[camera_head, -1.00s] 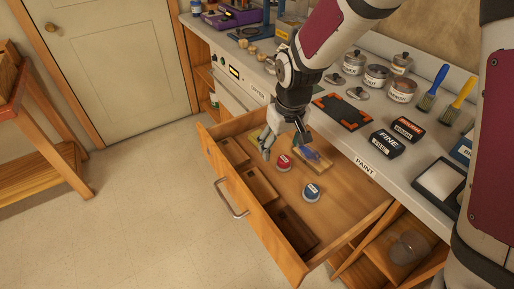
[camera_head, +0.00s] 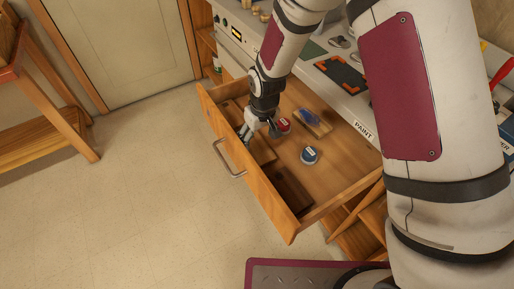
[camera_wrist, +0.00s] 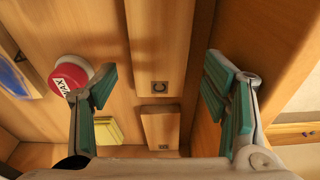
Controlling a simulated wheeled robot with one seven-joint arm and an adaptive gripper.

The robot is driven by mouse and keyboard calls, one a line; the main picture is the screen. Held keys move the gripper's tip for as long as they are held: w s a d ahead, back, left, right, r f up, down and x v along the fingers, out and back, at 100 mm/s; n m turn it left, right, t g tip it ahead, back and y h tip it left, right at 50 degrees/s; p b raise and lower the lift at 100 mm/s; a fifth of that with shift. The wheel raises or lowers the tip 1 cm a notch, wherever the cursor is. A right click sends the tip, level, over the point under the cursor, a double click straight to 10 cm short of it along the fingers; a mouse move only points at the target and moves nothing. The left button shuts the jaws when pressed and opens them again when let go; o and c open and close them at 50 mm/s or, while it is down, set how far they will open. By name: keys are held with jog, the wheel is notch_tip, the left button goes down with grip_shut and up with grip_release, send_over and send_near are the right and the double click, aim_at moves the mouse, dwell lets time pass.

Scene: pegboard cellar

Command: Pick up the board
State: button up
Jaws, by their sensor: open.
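Wooden boards lie in a row along the front side of the open drawer (camera_head: 345,160). The middle board (camera_head: 263,150) is light brown and partly hidden by my gripper (camera_head: 259,133). In the wrist view a long board (camera_wrist: 160,45) with a small square mark lies between the open fingers of my gripper (camera_wrist: 165,95), below them and not held. A shorter-looking board (camera_wrist: 160,126) lies beyond its end. A darker board (camera_head: 292,188) lies nearer the drawer's right end. My gripper is open and empty.
A red-lidded wax tin (camera_wrist: 72,76) sits close beside one finger. A blue-lidded tin (camera_head: 310,155) and a blue object (camera_head: 310,117) on a wood block are also in the drawer. A yellow block (camera_wrist: 108,131) lies nearby. The drawer wall (camera_wrist: 275,60) is close to the other finger.

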aim_at(257, 146)
jog(key=f, duration=0.5)
jog(key=shift+w+a, duration=0.2)
jog(key=shift+w, duration=0.1)
jog(key=c, duration=1)
jog(key=shift+o, duration=0.2)
jog(key=shift+r, duration=0.15)
